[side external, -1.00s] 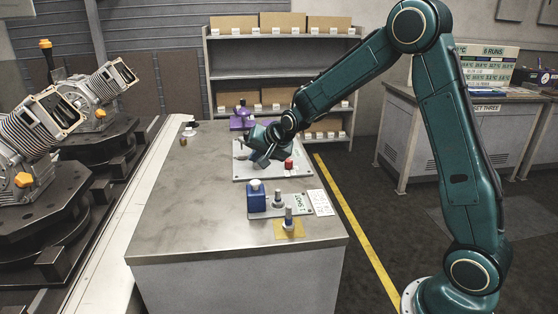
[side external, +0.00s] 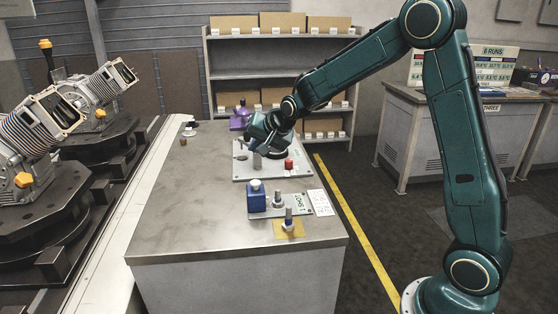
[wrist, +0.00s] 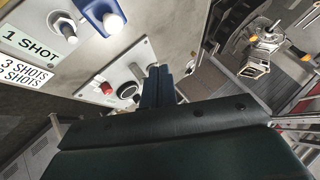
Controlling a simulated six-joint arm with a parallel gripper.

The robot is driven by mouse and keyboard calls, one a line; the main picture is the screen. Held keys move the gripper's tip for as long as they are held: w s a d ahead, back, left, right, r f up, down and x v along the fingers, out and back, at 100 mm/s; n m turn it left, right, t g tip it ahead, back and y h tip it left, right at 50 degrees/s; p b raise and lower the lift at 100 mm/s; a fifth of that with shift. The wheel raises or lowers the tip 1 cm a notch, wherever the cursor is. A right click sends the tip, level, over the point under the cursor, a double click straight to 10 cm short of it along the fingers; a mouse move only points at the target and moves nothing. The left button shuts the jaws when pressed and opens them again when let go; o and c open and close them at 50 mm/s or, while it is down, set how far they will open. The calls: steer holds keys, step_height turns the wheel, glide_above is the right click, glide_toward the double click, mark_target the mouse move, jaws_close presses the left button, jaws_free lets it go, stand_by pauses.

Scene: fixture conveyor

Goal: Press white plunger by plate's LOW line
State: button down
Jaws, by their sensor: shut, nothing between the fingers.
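A white plunger (side external: 256,184) tops a blue block (side external: 257,200) on the near plate; it also shows in the wrist view (wrist: 113,22). This plate (side external: 300,210) bears a "1 SHOT" label (side external: 303,203) and a grey knob (side external: 278,200). No LOW line is readable. My gripper (side external: 253,146) is shut and empty above the farther pale plate (side external: 265,175), beyond the blue block and apart from the plunger. Its dark blue fingers show together in the wrist view (wrist: 158,72). The farther plate carries a red knob (side external: 289,164), a grey post (side external: 257,160) and a black ring (wrist: 128,92).
A grey knob on a yellow base (side external: 289,228) stands near the front, and a white shots card (side external: 321,203) lies at right. A purple object (side external: 240,117) stands behind my gripper. The left part of the metal table (side external: 190,210) is mostly clear.

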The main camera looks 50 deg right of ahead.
mark_target(258, 184)
steer(key=shift+f, duration=4.05)
steer(key=shift+f, duration=1.05)
steer(key=shift+r, duration=0.15)
stand_by(0.5)
steer(key=shift+r, duration=0.85)
steer(key=shift+r, duration=0.1)
steer(key=shift+r, duration=2.45)
